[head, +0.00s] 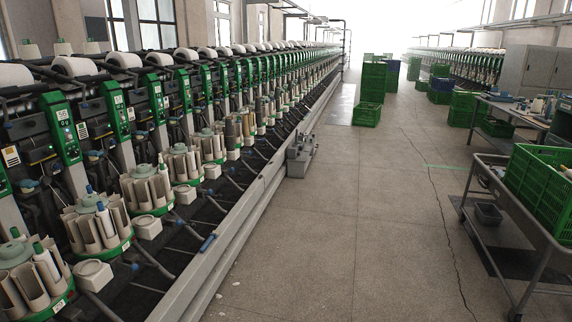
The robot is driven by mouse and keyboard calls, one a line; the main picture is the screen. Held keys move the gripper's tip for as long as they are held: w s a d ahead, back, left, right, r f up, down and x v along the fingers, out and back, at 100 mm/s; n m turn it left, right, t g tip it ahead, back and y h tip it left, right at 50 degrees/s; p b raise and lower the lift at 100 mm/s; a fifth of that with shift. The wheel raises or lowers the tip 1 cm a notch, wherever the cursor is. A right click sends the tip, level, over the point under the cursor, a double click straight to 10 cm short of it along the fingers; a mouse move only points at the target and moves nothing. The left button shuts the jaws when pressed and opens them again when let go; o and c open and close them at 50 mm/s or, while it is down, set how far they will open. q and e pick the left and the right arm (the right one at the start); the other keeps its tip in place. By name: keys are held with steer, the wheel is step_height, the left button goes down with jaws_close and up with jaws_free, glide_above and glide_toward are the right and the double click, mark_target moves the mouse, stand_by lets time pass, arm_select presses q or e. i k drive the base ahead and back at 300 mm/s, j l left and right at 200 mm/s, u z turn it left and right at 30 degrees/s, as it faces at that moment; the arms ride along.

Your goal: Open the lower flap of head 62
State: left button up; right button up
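The cone winder (61,128) runs along the left side as a long row of green-fronted heads going into the distance. The nearest full green panel bears a number plate that looks like 56. Plates farther along are too small to read, so I cannot pick out head 62 by its number. Its lower flap cannot be made out either. Round magazines (96,222) with grey pockets stand in front of the heads, some with bobbins in them. Neither of my grippers is in view.
A grey rail (236,232) edges the machine's foot. A small grey unit (299,160) stands beside it. The concrete aisle (350,230) is clear in the middle. Green crates (368,114) stand farther back; a cart (500,220) with a green crate (540,185) is at right.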

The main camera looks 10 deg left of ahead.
mark_target(177, 102)
steer(key=i+l+u, duration=0.15)
steer(key=i+u, duration=0.3)
steer(key=i, duration=0.15)
steer(key=i+l+u, duration=0.45)
steer(key=i, duration=0.15)
steer(key=i+l+u, duration=0.9)
steer(key=l, duration=0.25)
